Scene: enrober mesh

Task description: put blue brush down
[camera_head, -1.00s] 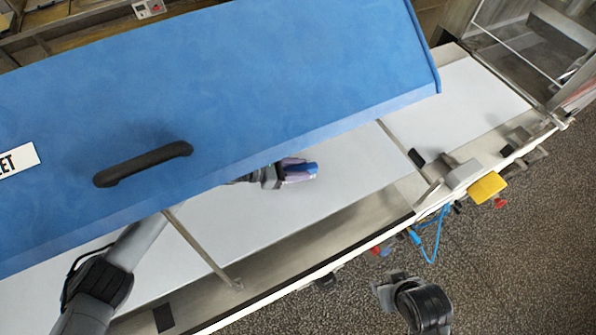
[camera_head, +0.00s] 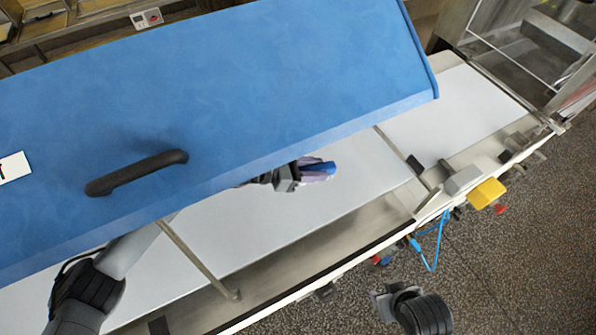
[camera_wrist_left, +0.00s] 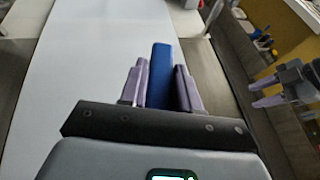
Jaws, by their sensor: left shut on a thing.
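The blue brush (camera_head: 323,167) is a small blue block-like piece. My left gripper (camera_head: 315,172) reaches out from under the blue hood and is shut on it. In the left wrist view the brush (camera_wrist_left: 161,76) stands upright in the picture between two pale purple fingers (camera_wrist_left: 160,85). It is held over or at the white belt (camera_head: 250,225); I cannot tell whether it touches. My right gripper (camera_wrist_left: 266,91) shows at the right of the left wrist view, its purple fingers apart and nothing seen between them.
The blue hood (camera_head: 230,80) with a black handle (camera_head: 137,172) covers much of the belt and hides part of my left arm. A thin metal bar (camera_head: 200,260) crosses the belt. A yellow box (camera_head: 487,194) sits on the front rail. The belt is clear to the right.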

